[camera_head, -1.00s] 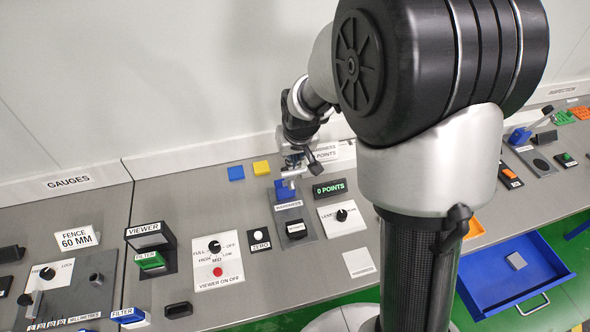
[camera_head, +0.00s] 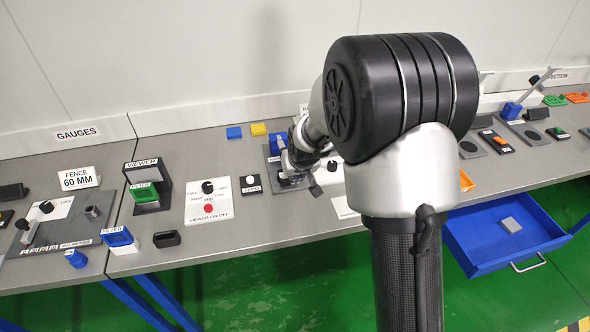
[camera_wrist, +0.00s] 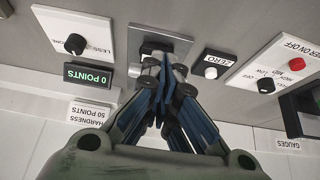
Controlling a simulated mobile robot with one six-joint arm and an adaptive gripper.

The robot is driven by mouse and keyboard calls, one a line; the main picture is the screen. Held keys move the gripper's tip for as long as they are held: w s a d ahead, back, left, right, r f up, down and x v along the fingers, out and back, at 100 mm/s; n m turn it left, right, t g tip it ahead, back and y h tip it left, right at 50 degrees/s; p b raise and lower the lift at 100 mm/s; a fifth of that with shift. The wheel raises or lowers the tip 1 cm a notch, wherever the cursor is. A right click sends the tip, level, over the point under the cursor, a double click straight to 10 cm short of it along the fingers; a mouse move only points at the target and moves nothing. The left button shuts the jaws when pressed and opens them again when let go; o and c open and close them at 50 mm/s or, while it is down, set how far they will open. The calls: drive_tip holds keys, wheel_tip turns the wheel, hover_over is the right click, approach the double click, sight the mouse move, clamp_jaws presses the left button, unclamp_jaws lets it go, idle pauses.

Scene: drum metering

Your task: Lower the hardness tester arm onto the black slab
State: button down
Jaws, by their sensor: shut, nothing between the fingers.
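The hardness tester's blue block (camera_head: 275,146) stands at the back of its grey plate, left of my arm in the head view. The plate (camera_wrist: 170,35) also shows in the wrist view, upside down. A dark patch on it, probably the black slab (camera_wrist: 150,47), is just past my fingertips and partly covered by them. My gripper (camera_head: 291,178) is shut and low over the front of the plate; its fingers meet in the wrist view (camera_wrist: 163,66). The tester arm is hidden by my gripper, so its angle and contact with the slab cannot be told.
The display (camera_wrist: 88,74) reads 0 POINTS. The ZERO button (camera_head: 251,182) and the viewer control panel (camera_head: 209,200) lie left of my gripper. A dial panel (camera_wrist: 72,33) lies on the tester's other side. A blue drawer (camera_head: 500,240) stands open at the right.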

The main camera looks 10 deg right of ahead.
drive_tip(key=shift+s+f+b, duration=0.2)
drive_tip(key=shift+f+b, duration=0.25)
drive_tip(key=shift+f, duration=0.4)
drive_tip(key=shift+s+f+b, duration=0.2)
drive_tip(key=shift+f+b, duration=0.25)
drive_tip(key=shift+f, duration=0.4)
drive_tip(key=shift+s+f+b, duration=0.2)
drive_tip(key=shift+f+b, duration=0.25)
drive_tip(key=shift+f, duration=0.4)
